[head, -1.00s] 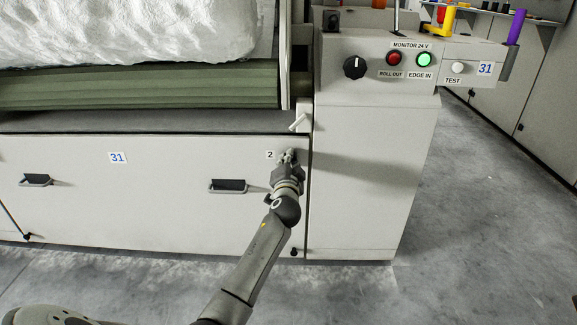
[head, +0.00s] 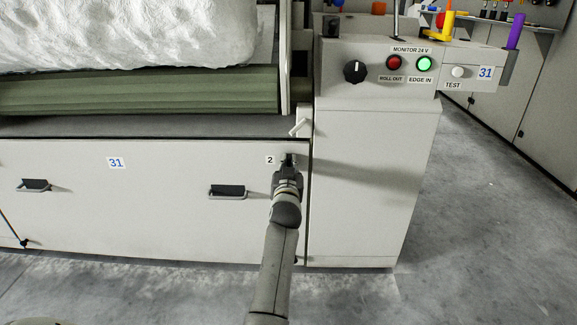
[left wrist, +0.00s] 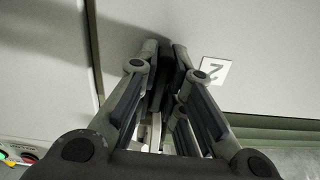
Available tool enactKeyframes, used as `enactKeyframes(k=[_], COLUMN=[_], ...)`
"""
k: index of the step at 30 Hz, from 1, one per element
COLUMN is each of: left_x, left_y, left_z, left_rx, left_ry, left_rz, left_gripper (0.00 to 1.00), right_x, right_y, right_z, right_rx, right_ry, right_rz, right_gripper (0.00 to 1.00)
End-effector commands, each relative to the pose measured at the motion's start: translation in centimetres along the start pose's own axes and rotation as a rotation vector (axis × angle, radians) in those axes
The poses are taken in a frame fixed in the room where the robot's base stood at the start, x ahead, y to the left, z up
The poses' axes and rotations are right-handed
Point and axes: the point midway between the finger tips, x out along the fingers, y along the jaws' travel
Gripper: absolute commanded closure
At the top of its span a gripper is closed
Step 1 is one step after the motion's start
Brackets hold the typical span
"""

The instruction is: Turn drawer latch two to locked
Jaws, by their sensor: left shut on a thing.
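A white drawer front (head: 170,215) carries a small label "2" (head: 270,160) near its upper right corner; the label also shows turned over in the left wrist view (left wrist: 215,71). My left gripper (head: 288,161) is at the drawer front just right of that label. In the left wrist view its two fingers (left wrist: 163,58) are close together against the panel, shut on latch two. The latch itself is hidden by the fingers and pads, so its angle cannot be told. My right gripper is not in view.
A white cabinet (head: 365,190) with a knob (head: 355,71), a red lamp (head: 394,62) and a green lamp (head: 424,63) stands right of the drawer. Two recessed handles, left (head: 34,186) and right (head: 228,192), are on the drawer. The floor at right is clear.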

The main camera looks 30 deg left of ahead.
Motion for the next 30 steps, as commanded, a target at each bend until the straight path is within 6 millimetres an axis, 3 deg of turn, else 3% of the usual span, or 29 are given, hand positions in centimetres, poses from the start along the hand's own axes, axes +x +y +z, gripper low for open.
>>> enactKeyframes(k=[22, 23, 27, 30], left_x=[-0.03, -0.03, -0.03, -0.01], left_y=[0.08, 0.08, 0.07, 0.04], left_z=[0.2, 0.2, 0.15, 0.11], left_rx=[-0.092, -0.093, -0.091, -0.09], left_ry=[-0.004, -0.004, -0.003, -0.002], left_rz=[0.001, 0.001, 0.001, 0.001], left_gripper=[1.0, 0.89, 0.71, 0.68], right_x=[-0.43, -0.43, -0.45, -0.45], right_y=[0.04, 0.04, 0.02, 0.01], right_z=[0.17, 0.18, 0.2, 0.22], right_rx=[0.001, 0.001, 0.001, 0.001], right_ry=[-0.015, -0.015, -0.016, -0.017], right_rz=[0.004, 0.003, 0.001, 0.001], right_gripper=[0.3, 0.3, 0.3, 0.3])
